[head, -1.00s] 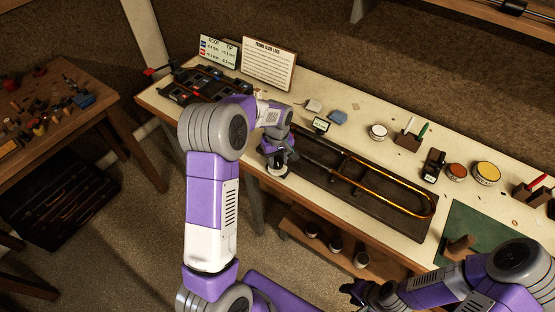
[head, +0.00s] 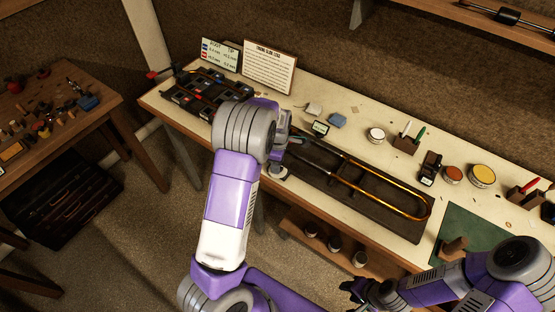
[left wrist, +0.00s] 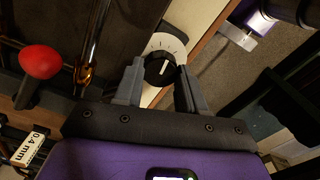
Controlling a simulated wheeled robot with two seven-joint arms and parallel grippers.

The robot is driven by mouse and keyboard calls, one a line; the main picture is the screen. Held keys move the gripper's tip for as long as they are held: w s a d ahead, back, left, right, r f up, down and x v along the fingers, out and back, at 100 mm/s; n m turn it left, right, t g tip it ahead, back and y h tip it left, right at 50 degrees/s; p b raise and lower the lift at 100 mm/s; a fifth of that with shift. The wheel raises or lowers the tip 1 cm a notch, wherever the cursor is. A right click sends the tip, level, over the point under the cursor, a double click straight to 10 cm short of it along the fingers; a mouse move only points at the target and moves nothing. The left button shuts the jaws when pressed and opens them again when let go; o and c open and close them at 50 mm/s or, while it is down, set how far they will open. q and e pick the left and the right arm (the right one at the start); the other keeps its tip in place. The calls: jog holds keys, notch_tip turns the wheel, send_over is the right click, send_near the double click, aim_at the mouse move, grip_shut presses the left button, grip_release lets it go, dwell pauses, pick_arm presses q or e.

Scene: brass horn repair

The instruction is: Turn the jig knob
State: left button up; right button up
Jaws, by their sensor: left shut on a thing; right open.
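The jig knob (left wrist: 160,68) is black with a white pointer line, set on a round white dial plate (left wrist: 167,42) with tick marks. My left gripper (left wrist: 160,88) is shut on the knob, one finger on each side of it in the left wrist view. In the head view the dial plate (head: 278,172) shows at the jig's front left end, and my left arm hides most of the hand. The jig (head: 385,210) is a dark board holding a brass trombone slide (head: 410,213). My right gripper (head: 352,288) is open and empty, low in front of the bench.
A red ball handle (left wrist: 40,62) and a "0.4 mm" label (left wrist: 28,148) are near the left hand. A dark parts tray (head: 205,85) lies at the bench's left end. Tins (head: 482,174), a pen block (head: 405,143) and a green mat (head: 470,235) are on the right.

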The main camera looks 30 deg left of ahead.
pick_arm(q)
jog(key=shift+n+p, duration=1.05)
jog(key=shift+n, duration=0.85)
jog(key=o, duration=1.1)
jog(key=shift+c, duration=0.2)
notch_tip(320, 180, up, 8)
jog(key=shift+f+p, duration=0.2)
jog(key=shift+p, duration=0.2)
jog(key=shift+s+f, duration=0.1)
